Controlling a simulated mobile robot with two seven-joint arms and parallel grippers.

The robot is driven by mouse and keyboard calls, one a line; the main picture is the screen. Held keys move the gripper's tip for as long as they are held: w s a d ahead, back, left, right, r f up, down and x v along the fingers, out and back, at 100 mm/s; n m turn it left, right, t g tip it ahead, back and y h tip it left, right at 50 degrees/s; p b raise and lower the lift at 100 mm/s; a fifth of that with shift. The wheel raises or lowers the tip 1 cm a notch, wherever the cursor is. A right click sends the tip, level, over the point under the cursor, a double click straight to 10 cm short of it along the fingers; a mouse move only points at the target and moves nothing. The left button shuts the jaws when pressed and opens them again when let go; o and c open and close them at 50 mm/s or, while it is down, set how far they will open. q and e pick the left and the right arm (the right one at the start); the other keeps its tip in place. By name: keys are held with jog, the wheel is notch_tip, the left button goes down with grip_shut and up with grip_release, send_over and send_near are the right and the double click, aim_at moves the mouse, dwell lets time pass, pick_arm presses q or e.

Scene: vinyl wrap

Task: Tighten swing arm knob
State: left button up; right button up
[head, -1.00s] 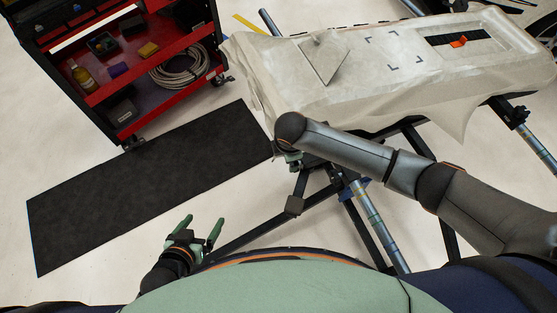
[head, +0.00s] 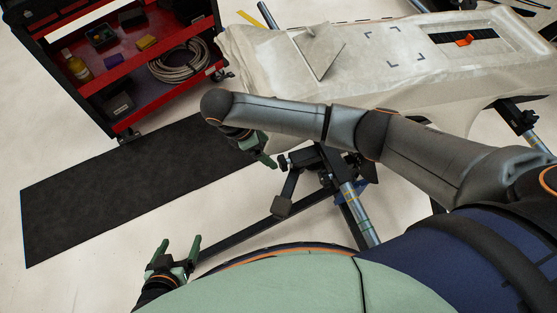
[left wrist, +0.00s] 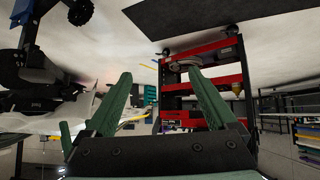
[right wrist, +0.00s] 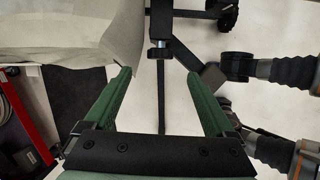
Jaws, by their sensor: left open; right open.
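My right gripper (head: 268,158) is open and empty beside the black stand under the covered panel. In the right wrist view a dark fitting with a silver collar (right wrist: 160,53) shows just beyond the gap between the open fingers (right wrist: 158,75); they are not touching it. It may be the swing arm knob, but I cannot tell for sure. In the head view the stand's joint (head: 283,161) is just right of the right fingers. My left gripper (head: 180,243) is open and empty, low at the left.
The panel under a pale cover (head: 400,85) lies on the stand, with its edge overhanging near my right gripper. A blue-grey stand leg (head: 357,212) and black bars cross the floor. A red tool cart (head: 120,125) stands upper left; a black mat (head: 110,190) lies before it.

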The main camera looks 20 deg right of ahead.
aim_at(279, 161)
jog(key=b+x, duration=0.1)
jog(key=x, duration=0.7)
jog(key=shift+f, duration=0.15)
jog(key=shift+s+d+f, duration=0.1)
jog(key=shift+d+f, duration=0.25)
jog(key=shift+f, duration=0.25)
pick_arm(q)
jog(key=shift+w+d+f, duration=0.25)
jog(key=shift+w+d, duration=0.25)
jog(key=shift+d, duration=0.05)
